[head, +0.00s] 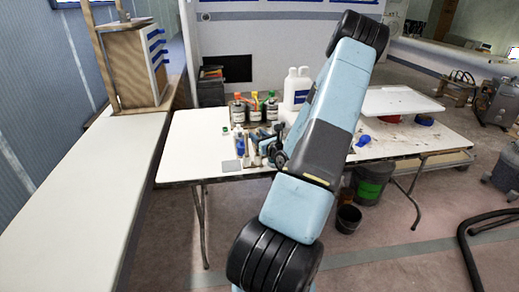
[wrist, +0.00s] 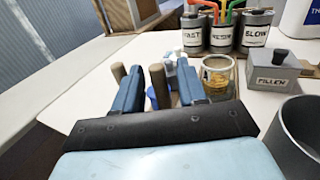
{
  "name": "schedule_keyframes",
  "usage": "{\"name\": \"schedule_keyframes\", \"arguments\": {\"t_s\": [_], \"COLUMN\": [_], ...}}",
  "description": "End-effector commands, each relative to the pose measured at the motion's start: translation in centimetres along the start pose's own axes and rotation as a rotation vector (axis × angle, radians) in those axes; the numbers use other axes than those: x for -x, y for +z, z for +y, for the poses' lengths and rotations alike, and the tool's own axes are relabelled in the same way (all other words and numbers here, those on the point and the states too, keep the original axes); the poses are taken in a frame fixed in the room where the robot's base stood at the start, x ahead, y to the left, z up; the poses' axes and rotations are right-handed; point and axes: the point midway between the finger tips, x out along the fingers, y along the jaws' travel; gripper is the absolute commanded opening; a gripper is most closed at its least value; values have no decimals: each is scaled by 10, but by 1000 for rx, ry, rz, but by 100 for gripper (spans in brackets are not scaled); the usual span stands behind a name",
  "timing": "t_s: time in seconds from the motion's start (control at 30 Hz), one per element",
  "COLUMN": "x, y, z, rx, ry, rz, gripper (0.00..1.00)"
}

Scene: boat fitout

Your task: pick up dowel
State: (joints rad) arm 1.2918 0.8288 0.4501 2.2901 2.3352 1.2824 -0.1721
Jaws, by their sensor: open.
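In the wrist view, my gripper (wrist: 161,75) is open, its two blue fingers apart over the white table. A brown upright rod, which looks like the dowel (wrist: 158,88), shows between the fingers; I see no contact with either finger. A second brown rounded rod (wrist: 118,72) stands just outside the left finger. The lower ends of both rods are hidden behind the gripper. In the head view, my gripper (head: 272,152) is low over the table's near part, partly hidden by my arm, and the dowel cannot be made out there.
Labelled cans (wrist: 222,32) with coloured tops stand behind the gripper. A clear jar (wrist: 217,76), a grey filler box (wrist: 270,70) and a grey cup (wrist: 296,138) stand to the right. A white jug (head: 297,88) is at the back. A long white counter (head: 95,190) lies left.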

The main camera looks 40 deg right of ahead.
Motion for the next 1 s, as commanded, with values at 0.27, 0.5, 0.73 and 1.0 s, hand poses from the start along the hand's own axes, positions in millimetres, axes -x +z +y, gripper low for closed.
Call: {"name": "schedule_keyframes", "arguments": {"t_s": [0.27, 0.5, 0.73, 1.0], "x": [-2, -2, -2, -2], "y": [0, 0, 0, 0], "z": [0, 1, 1, 1], "rx": [0, 0, 0, 0], "ry": [0, 1, 1, 1], "rz": [0, 0, 0, 0], "gripper": [37, 14, 0, 0]}}
